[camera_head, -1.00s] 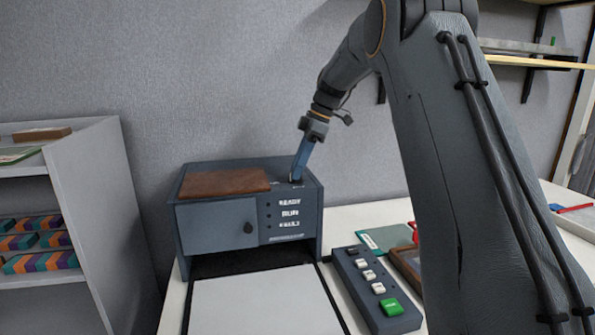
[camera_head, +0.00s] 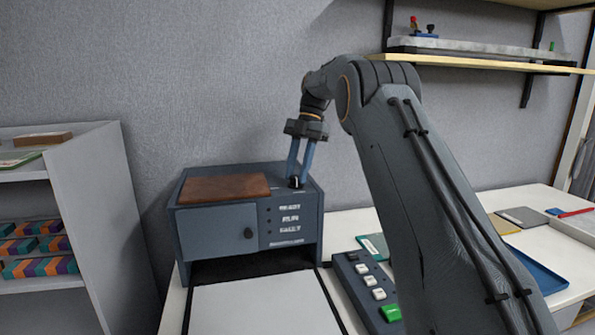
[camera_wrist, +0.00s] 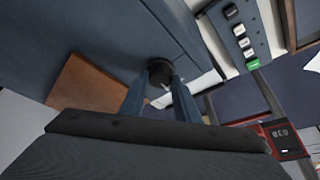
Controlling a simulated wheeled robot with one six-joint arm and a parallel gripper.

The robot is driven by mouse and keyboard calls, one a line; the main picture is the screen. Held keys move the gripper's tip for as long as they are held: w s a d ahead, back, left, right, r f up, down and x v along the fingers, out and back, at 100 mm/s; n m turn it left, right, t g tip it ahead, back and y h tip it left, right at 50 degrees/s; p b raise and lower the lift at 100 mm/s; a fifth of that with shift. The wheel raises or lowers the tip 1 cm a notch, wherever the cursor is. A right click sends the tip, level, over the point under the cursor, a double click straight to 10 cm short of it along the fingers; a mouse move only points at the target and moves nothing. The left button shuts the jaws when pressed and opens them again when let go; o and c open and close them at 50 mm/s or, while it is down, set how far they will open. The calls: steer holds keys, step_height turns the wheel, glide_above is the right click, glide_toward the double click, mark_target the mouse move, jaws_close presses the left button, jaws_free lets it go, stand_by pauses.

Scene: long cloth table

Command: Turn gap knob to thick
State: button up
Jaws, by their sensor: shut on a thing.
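The gap knob (camera_head: 294,182) is a small black knob on the top right of a dark blue-grey machine (camera_head: 216,228). My gripper (camera_head: 298,178) comes down from above, with its two blue fingers around the knob. In the wrist view the round black knob (camera_wrist: 160,73) sits between the fingertips (camera_wrist: 160,82), and a pale line shows on it. My gripper is shut on the knob. The knob's markings and setting cannot be read in either view.
A brown panel (camera_head: 224,187) lies on the machine's top, left of the knob. A button box with a green button (camera_head: 391,313) stands front right. A white sheet (camera_head: 262,305) lies in front. A grey shelf unit (camera_head: 95,210) stands left, and a wall shelf (camera_head: 480,64) is upper right.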

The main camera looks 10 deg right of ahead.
steer(key=shift+n+h, duration=0.3)
steer(key=shift+n, duration=0.3)
steer(key=o, duration=1)
steer(key=shift+o, duration=0.2)
steer(key=shift+r, duration=0.15)
steer(key=p+v, duration=0.7)
steer(key=shift+w+r+p, duration=0.2)
steer(key=shift+p, duration=0.15)
steer(key=shift+d, duration=0.1)
